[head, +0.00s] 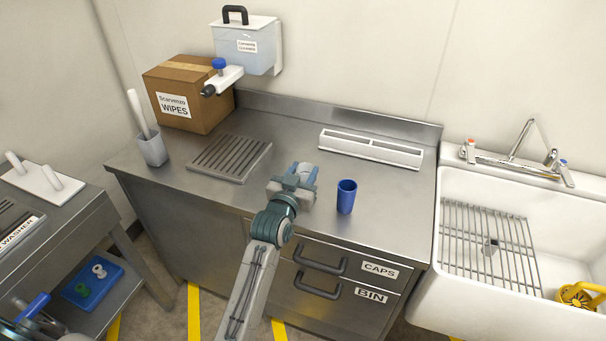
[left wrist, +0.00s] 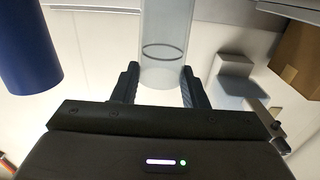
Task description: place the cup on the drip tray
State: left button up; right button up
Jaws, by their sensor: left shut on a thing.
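My left gripper (head: 300,178) is at the front middle of the steel counter, shut on a clear cup. In the left wrist view the clear cup (left wrist: 166,45) stands between the two fingertips (left wrist: 160,85), with a dark ring around it. In the head view the gripper mostly hides it; I cannot tell if it touches the counter. A blue cup (head: 346,196) stands upright just right of the gripper, and also shows at left in the left wrist view (left wrist: 25,45). The slatted metal drip tray (head: 230,158) lies left of and behind the gripper. My right gripper is out of view.
A white slotted rack (head: 370,149) lies at the back right. The counter between gripper and tray looks clear. A sink (head: 430,300) is at right.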

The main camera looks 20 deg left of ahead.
pick_arm(q)
jog(key=shift+s+d+r, duration=0.1)
jog(key=shift+s+r, duration=0.05)
jog(key=o, duration=0.9)
jog(key=shift+f, duration=0.2)
jog(key=shift+o, duration=0.2)
jog(key=shift+r, duration=0.2)
